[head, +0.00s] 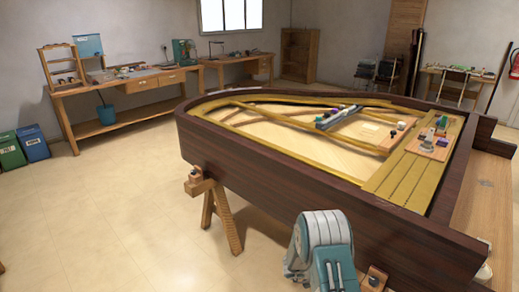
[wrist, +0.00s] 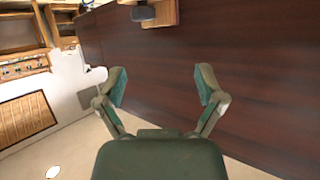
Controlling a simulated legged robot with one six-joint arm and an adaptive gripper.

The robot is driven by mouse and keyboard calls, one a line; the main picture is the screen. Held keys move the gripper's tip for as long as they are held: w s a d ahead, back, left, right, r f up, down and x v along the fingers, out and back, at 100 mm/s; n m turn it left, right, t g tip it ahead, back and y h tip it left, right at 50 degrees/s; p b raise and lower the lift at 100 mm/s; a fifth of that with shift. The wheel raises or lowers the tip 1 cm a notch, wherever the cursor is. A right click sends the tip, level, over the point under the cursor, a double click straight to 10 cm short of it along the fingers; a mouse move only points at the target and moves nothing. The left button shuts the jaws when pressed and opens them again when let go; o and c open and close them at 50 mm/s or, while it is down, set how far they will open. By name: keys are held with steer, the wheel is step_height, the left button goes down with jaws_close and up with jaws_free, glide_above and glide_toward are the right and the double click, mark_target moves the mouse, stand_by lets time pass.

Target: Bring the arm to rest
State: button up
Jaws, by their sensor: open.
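My gripper (wrist: 161,86) shows in the wrist view with its two fingers spread wide and nothing between them. It faces the dark brown wooden side of the piano case (wrist: 248,70), which fills most of that view. I cannot tell the exact gap between them. In the head view part of my arm (head: 324,240) shows at the bottom, low in front of the piano case (head: 290,185). The gripper's fingers cannot be made out in the head view.
The piano case rests on a wooden trestle (head: 222,215). Small tools and parts lie on a board (head: 428,146) inside it. A workbench (head: 120,85) stands along the back left wall, with bins (head: 33,143) at far left. The floor (head: 110,210) at left is clear.

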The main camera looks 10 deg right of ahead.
steer(key=w+a+r+n+t+y, duration=0.2)
steer(key=w+a+r+t, duration=0.15)
steer(key=r, duration=0.45)
steer(key=w+a+r+n+t+y, duration=0.25)
steer(key=w+r+t, duration=0.2)
steer(key=r, duration=0.35)
steer(key=s+a+r+n+t+y, duration=0.1)
steer(key=s+a+r+n+y, duration=0.25)
steer(key=a+r, duration=0.4)
steer(key=s+a+r+n+t+y, duration=0.1)
steer(key=s+a+r+n+y, duration=0.3)
steer(key=r, duration=0.7)
steer(key=s+a+r+n+g+y, duration=0.1)
steer(key=s+n+g, duration=0.4)
steer(key=s, duration=2.5)
steer(key=shift+s+a+r+n, duration=0.15)
steer(key=shift+a+r+n, duration=0.15)
steer(key=shift+a+r, duration=0.2)
